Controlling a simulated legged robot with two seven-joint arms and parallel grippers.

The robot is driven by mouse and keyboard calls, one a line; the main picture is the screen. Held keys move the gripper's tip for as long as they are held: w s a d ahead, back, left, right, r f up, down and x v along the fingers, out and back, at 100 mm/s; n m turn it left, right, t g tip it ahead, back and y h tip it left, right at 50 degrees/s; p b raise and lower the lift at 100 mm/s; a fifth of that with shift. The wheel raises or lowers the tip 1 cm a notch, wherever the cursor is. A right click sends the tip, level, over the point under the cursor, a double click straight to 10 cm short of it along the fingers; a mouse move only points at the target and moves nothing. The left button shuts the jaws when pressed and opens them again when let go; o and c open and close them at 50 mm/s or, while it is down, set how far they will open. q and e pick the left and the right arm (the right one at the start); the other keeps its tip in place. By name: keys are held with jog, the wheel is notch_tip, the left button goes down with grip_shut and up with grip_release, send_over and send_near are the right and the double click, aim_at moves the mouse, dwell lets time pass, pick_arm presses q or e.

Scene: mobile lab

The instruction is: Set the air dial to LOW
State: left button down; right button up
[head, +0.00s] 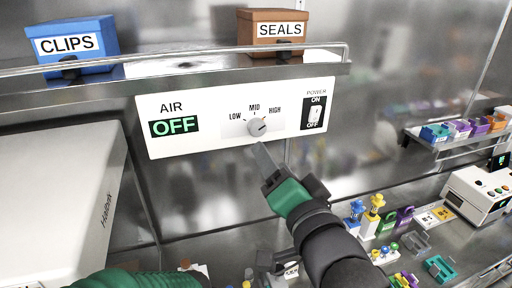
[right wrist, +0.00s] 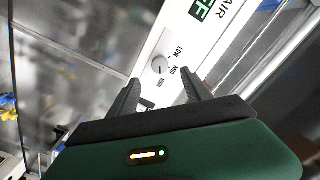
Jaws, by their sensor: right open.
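The air dial (head: 257,126) is a round grey knob on a white panel (head: 210,142), under the labels LOW, MID and HIGH. Its small mark appears on the right side of the knob, but the exact setting is too small to read. The AIR display (head: 174,126) reads OFF in green. My right gripper (head: 263,157) is open, just below the dial and apart from it as far as I can see. In the right wrist view the dial (right wrist: 159,64) lies ahead of the two open fingertips (right wrist: 160,79), with nothing between them. A green part of my left arm shows at the bottom left; its jaws are unclear.
A power switch (head: 316,115) marked ON and OFF is right of the dial. Above, a railed shelf (head: 215,60) holds a blue CLIPS box (head: 72,48) and a brown SEALS box (head: 273,32). A pale Haldor-like labelled unit (head: 55,200) stands left. Small parts crowd the lower right bench.

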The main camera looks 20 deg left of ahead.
aim_at(258, 131)
jog(key=p+x, duration=0.1)
jog(key=x, duration=0.2)
jog(key=p+x, duration=0.2)
jog(key=x, duration=0.2)
jog(key=d+p+x, duration=0.1)
jog(key=p+x, duration=0.1)
jog(key=x, duration=0.1)
jog(key=shift+w+a+r, duration=0.1)
jog(key=shift+w+r, duration=0.25)
jog(key=shift+w, duration=0.35)
jog(key=shift+w+a+f, duration=0.1)
jog(key=shift+w+a, duration=0.1)
jog(key=shift+w, duration=0.05)
jog(key=shift+w+a+f, duration=0.1)
jog(key=shift+a, duration=0.55)
jog(key=shift+c, duration=0.6)
jog(key=shift+d, duration=0.2)
jog(key=c, duration=0.7)
grip_shut()
